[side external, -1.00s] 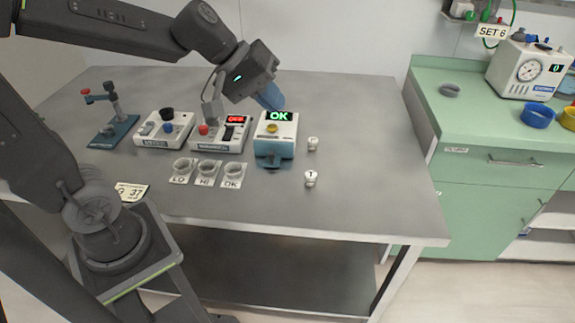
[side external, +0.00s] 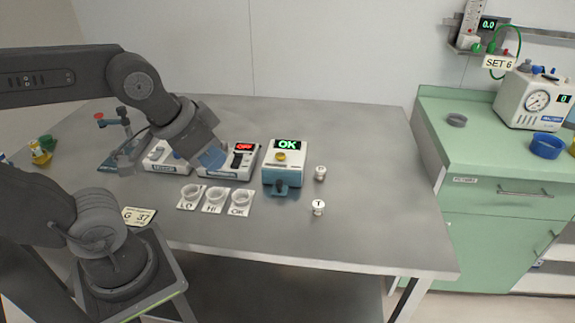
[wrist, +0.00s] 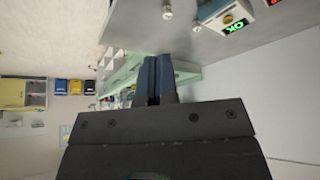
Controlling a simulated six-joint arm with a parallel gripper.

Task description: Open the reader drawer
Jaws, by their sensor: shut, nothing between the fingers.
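The reader (side external: 284,160) is a white and blue box with a green OK display and a yellow button on top. Its blue drawer front (side external: 283,179) faces the near table edge, with a dark handle (side external: 281,189) low on it. I cannot tell any gap at the drawer. My gripper (side external: 212,157) is left of the reader, apart from it, in front of the unit with the red display. Its blue fingers (wrist: 156,78) are shut and empty in the wrist view. The reader also shows at the top of that view (wrist: 225,13), rotated.
Three labelled cups, one the OK cup (side external: 240,197), stand left of the reader's front. Two small white pieces (side external: 320,172) (side external: 318,206) stand to its right. The red-display unit (side external: 240,150) is close on its left. The table (side external: 370,235) is clear at front right.

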